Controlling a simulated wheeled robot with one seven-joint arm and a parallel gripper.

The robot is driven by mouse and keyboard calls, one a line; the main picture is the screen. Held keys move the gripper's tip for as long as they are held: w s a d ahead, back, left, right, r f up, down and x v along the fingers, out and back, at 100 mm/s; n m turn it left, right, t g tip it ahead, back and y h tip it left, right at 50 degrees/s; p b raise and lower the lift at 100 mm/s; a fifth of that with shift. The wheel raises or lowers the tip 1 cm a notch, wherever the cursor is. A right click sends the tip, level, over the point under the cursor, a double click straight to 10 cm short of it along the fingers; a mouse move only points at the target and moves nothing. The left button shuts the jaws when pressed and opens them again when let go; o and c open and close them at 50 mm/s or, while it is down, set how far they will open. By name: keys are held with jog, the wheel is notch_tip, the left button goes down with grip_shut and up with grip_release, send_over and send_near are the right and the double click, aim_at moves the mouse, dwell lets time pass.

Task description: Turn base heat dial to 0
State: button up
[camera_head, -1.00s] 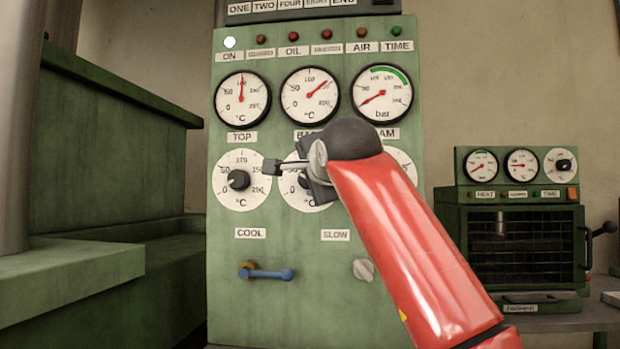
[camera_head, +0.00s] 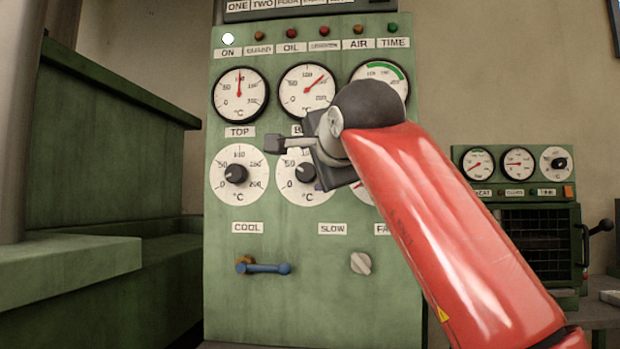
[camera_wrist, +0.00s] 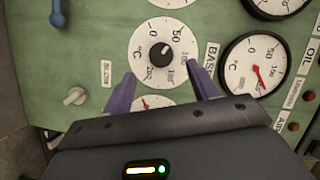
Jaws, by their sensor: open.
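The base heat dial is a white round scale with a black knob. It is partly behind my gripper in the head view (camera_head: 291,184), and in full in the wrist view (camera_wrist: 145,50) beside the BASE label (camera_wrist: 210,58). The knob's (camera_wrist: 160,55) white mark seems to point near 50. My gripper (camera_wrist: 163,86) is open and empty. Its two purple fingers reach towards the panel either side of the dial's lower part in the wrist view, apart from the knob. In the head view only a bit of one finger (camera_head: 319,187) shows.
The top dial (camera_head: 237,174) sits left of the base dial. Gauges (camera_head: 309,91) line the row above. A blue lever (camera_head: 266,268) and a grey knob (camera_head: 361,263) are below. A third dial is mostly hidden by my red arm. A smaller oven (camera_head: 535,240) stands at right.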

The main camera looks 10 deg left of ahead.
jog(key=shift+v, duration=0.75)
jog(key=m+t+h+b, duration=0.3)
jog(key=m+t+h, duration=0.5)
jog(key=m, duration=2.3)
send_near(304, 175)
jog(key=w+r, duration=0.2)
jog(key=shift+g+h, duration=0.3)
jog(key=shift+g, duration=0.1)
jog(key=p+x, duration=0.3)
jog(key=x, duration=0.3)
jog(key=shift+w, duration=0.4)
jog(key=shift+f, duration=0.1)
